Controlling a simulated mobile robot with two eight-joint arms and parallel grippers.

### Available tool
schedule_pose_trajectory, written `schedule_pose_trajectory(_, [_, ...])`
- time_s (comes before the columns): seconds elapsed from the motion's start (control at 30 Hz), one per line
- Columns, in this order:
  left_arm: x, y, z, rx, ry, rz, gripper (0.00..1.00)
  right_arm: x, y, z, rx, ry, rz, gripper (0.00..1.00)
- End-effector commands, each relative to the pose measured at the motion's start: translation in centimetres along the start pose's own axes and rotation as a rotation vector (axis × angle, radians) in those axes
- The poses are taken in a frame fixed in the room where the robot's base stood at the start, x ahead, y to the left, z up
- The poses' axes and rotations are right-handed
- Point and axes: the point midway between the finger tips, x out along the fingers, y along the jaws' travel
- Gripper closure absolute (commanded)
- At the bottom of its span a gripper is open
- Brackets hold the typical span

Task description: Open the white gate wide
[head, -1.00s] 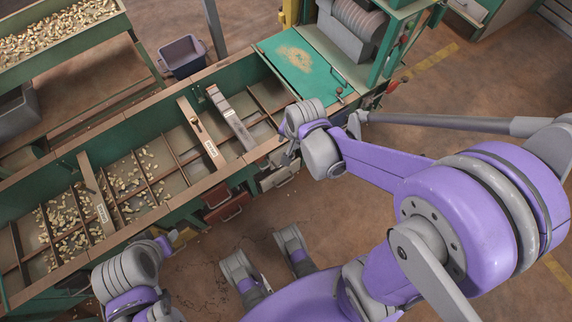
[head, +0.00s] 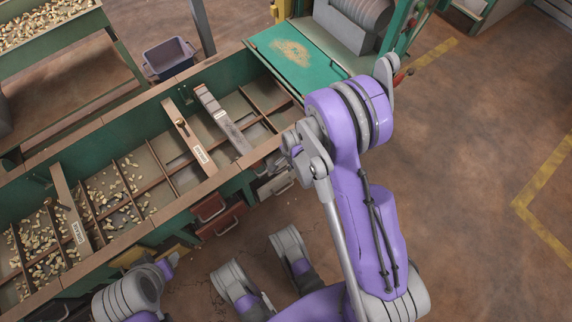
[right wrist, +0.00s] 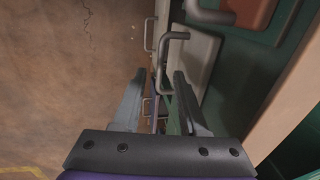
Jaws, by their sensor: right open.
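The white gate (head: 275,186) is a pale panel with a bar handle, low on the near side of the green hopper bench, right of the red gates. In the right wrist view, a pale panel (right wrist: 203,58) with a grey handle (right wrist: 164,52) shows just past my fingertips. My right gripper (right wrist: 160,78) is open and empty, with the handle seen across the gap between its fingers. I cannot tell whether it touches. In the head view, my right arm largely hides this gripper. My left gripper (head: 169,265) is low at left, its jaws unclear.
Red gates (head: 209,207) sit just left of the white one; one (right wrist: 250,10) shows at the wrist view's top. Nuts lie in the left bins of the bench (head: 110,245). A green tabletop (head: 292,53) stands at the back. Brown floor is open at right.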

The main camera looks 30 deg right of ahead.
Motion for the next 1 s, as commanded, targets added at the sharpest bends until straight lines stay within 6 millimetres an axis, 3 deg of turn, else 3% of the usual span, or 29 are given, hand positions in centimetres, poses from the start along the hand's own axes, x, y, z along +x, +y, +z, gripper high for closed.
schedule_pose_trajectory(0.2, [0.4, 0.0, 0.1, 0.000, 0.001, 0.000, 0.50, 2.1, 0.0, 0.0, -0.001, 0.000, 0.000, 0.58])
schedule_pose_trajectory(0.5, [0.4, 0.0, 0.1, 0.000, 0.001, 0.000, 0.50, 2.4, 0.0, 0.0, -0.001, 0.000, 0.000, 0.58])
schedule_pose_trajectory(0.53, [0.4, 0.0, 0.1, 0.000, 0.001, 0.000, 0.50, 2.4, 0.0, 0.0, -0.001, 0.000, 0.000, 0.60])
schedule_pose_trajectory(0.77, [0.4, 0.0, 0.1, 0.000, 0.001, 0.000, 0.50, 2.3, 0.0, 0.0, -0.001, 0.000, 0.000, 1.00])
schedule_pose_trajectory(1.0, [0.4, 0.0, 0.1, 0.000, 0.001, 0.000, 0.50, 2.3, 0.0, 0.0, -0.001, 0.000, 0.000, 1.00])
